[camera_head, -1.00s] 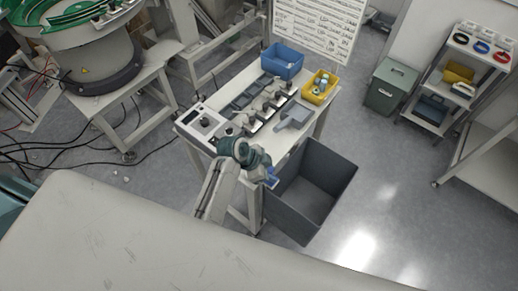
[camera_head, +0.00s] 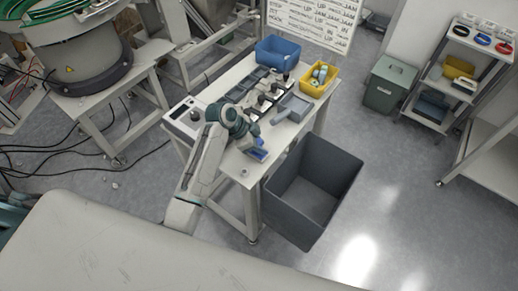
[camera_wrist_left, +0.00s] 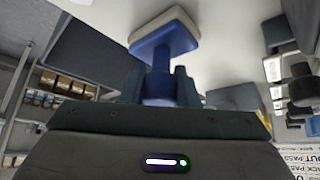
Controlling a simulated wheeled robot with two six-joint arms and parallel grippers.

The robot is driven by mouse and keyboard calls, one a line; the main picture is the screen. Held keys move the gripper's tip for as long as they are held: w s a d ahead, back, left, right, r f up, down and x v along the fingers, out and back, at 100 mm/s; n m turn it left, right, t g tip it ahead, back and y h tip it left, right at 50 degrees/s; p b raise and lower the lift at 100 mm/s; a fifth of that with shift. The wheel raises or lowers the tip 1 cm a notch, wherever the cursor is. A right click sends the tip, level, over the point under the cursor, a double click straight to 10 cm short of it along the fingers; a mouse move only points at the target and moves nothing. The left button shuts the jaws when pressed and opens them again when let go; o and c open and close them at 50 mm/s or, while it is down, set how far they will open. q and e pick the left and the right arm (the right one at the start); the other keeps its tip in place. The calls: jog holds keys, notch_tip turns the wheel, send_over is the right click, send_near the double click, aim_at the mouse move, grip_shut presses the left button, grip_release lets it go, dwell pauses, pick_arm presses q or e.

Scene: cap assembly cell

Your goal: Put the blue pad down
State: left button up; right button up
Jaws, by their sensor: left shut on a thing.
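The blue pad (camera_head: 258,154) shows in the head view just below my left gripper (camera_head: 250,141), over the front part of the white work table (camera_head: 232,165). In the left wrist view, the blue pad (camera_wrist_left: 163,38) has a cream face and a blue stem. The fingers of my left gripper (camera_wrist_left: 158,82) are shut around its blue handle. The cream face lies close to the white table surface (camera_wrist_left: 110,12); I cannot tell whether they touch. My right gripper is in neither view.
A row of small fixtures (camera_head: 262,97) and a grey tray (camera_head: 291,108) lie behind the gripper. A blue bin (camera_head: 277,55) and a yellow bin (camera_head: 320,78) stand at the back. A large dark bin (camera_head: 316,158) stands right of the table. The front table corner is mostly clear.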

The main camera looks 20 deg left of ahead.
pick_arm(q)
jog(key=shift+f, duration=0.1)
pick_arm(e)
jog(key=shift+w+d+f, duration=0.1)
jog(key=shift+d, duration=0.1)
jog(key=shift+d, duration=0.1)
pick_arm(q)
jog(key=o, duration=1.1)
jog(key=shift+f, duration=0.1)
jog(key=shift+c, duration=0.2)
jog(key=shift+a+r, duration=0.1)
jog(key=shift+r, duration=0.2)
jog(key=b+v, duration=0.2)
jog(key=v, duration=0.9)
jog(key=shift+r, duration=0.3)
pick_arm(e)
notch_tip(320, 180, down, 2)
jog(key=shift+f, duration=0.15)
